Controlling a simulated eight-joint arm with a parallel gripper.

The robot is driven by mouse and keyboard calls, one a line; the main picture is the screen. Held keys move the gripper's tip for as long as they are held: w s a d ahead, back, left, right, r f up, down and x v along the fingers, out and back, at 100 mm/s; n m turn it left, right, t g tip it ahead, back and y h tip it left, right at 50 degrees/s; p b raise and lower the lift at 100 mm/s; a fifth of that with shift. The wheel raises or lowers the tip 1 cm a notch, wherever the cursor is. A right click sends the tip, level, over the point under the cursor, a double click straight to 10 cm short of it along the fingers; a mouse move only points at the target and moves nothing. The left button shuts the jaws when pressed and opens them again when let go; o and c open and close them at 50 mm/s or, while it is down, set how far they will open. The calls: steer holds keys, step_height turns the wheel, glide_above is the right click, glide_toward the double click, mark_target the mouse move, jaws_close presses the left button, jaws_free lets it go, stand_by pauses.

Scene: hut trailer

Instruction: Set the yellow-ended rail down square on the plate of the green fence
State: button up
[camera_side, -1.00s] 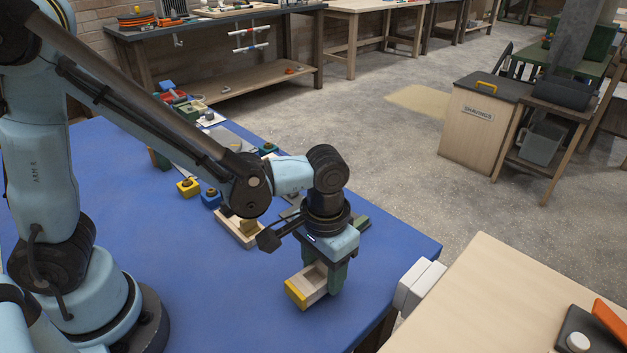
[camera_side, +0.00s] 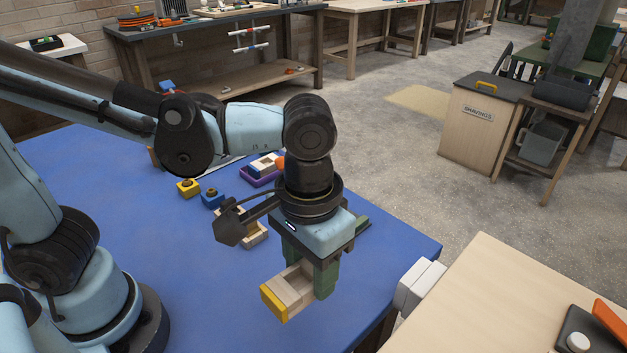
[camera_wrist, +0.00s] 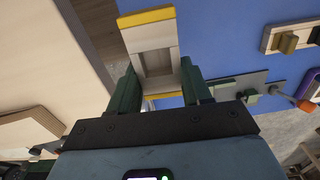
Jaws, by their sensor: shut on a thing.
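My gripper (camera_side: 308,275) is shut on a pale wooden rail (camera_side: 292,288) with a yellow end, held above the blue table top near its front right corner. In the wrist view the rail (camera_wrist: 154,63) sits between the green fingers (camera_wrist: 160,88), with yellow at both ends and a recess in its middle. A green bar (camera_side: 362,227), perhaps part of the green fence, shows just behind my gripper and is mostly hidden by it. A grey plate with a green edge (camera_wrist: 236,80) lies right of the fingers in the wrist view. The rail is apart from it.
A wooden tray (camera_side: 260,238) stands behind my gripper, partly hidden. A blue block (camera_side: 212,198), a yellow block (camera_side: 188,188) and a purple tray (camera_side: 259,180) stand farther back. White boxes (camera_side: 418,285) stand off the table's right edge. The blue table's front is clear.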

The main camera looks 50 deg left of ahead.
steer(key=w+a+r, duration=0.3)
steer(key=w+a, duration=0.4)
steer(key=a, duration=0.3)
glide_above(163, 206)
step_height(163, 206, down, 10)
steer(key=shift+d+f, duration=0.1)
steer(key=shift+f, duration=2.2)
steer(key=shift+f, duration=0.15)
steer(key=o, duration=1.2)
steer(key=shift+o, duration=0.2)
